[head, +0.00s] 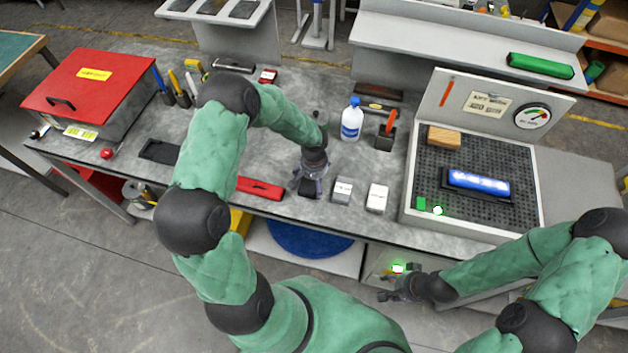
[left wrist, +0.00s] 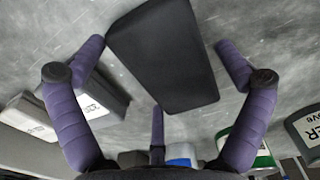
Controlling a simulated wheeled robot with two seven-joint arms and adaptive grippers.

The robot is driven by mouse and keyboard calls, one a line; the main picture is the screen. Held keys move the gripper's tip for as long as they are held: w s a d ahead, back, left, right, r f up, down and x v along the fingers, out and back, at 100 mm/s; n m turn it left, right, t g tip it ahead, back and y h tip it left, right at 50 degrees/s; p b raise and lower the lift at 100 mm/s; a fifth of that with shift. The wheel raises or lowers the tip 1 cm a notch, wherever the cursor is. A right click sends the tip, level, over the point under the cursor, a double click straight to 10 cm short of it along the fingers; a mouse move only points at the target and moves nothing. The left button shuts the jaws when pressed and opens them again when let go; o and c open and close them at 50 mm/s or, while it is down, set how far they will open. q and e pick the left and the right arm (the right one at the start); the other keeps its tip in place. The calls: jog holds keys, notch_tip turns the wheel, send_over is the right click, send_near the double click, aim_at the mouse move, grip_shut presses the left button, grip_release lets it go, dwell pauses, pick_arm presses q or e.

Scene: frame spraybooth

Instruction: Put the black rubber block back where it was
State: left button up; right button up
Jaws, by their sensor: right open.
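The black rubber block (head: 308,188) lies on the grey bench near its front edge. My left gripper (head: 311,176) is just above it, pointing down. In the left wrist view the block (left wrist: 165,55) lies tilted between my spread fingers (left wrist: 163,48), with narrow gaps at its sides. The gripper looks open, and part of the block is hidden by it in the head view. My right gripper (head: 386,290) is open and empty in front of the bench, low and away from the block.
Two small boxes, grey (head: 342,190) and white (head: 377,198), stand right of the block. A red tool (head: 260,188) lies left. A black tray (head: 160,151) lies farther left. A white bottle (head: 352,119) stands behind. The open grey case (head: 407,200) stands at right.

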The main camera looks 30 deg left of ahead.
pick_arm(q)
jog(key=shift+w+r, duration=0.1)
jog(key=shift+r, duration=0.4)
notch_tip(320, 180, up, 11)
jog(key=p, duration=0.1)
jog(key=shift+r, duration=0.15)
